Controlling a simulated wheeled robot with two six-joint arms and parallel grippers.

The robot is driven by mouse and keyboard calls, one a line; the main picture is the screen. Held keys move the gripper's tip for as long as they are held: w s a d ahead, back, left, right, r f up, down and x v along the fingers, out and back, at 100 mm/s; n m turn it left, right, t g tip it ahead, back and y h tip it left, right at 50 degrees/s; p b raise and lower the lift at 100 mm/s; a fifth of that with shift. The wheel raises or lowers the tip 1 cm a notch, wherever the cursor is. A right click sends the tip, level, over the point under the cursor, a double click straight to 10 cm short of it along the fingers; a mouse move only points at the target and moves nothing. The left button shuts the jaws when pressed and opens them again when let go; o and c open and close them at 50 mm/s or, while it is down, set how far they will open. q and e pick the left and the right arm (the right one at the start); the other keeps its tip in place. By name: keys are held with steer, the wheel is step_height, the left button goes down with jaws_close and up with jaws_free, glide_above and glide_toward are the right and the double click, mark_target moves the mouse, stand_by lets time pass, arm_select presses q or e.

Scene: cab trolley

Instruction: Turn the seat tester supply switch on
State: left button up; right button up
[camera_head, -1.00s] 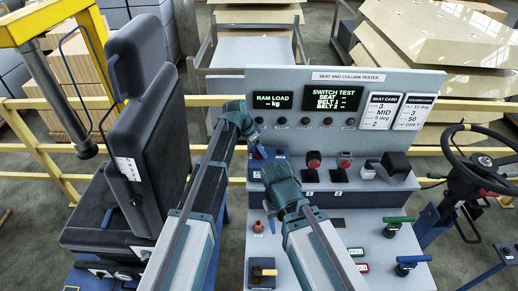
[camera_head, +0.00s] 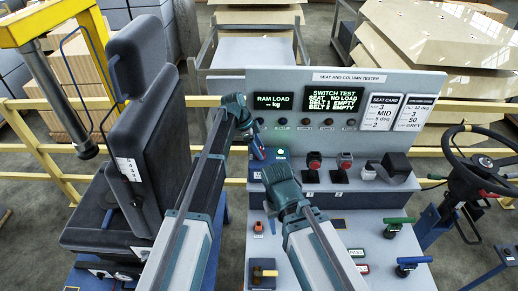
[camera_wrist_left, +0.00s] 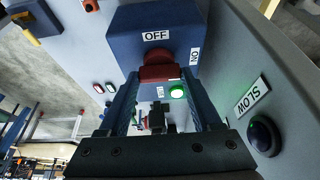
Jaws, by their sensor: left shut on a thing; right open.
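The supply switch is a blue box marked OFF and ON, large in the left wrist view (camera_wrist_left: 125,40). Its red knob (camera_wrist_left: 158,58) is between the two fingers of my left gripper (camera_wrist_left: 160,82), which is shut on it. In the head view my left gripper (camera_head: 258,150) reaches down to the switch at the left of the console, covering most of it. A green lamp (camera_wrist_left: 178,92) glows beside the knob.
The tester console (camera_head: 345,215) carries red and black buckle units (camera_head: 314,160), green and blue handles, and an orange knob. A black seat (camera_head: 140,130) stands at left. A steering wheel (camera_head: 480,165) is at right. A yellow rail (camera_head: 60,150) runs behind.

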stand_by(0.4)
arm_select(q)
steer(key=o, duration=1.4)
steer(key=p+v, duration=1.2)
steer(key=v, duration=0.1)
steer(key=shift+a+r+p, duration=0.25)
steer(key=shift+r+p, duration=0.05)
steer(key=shift+p, duration=0.1)
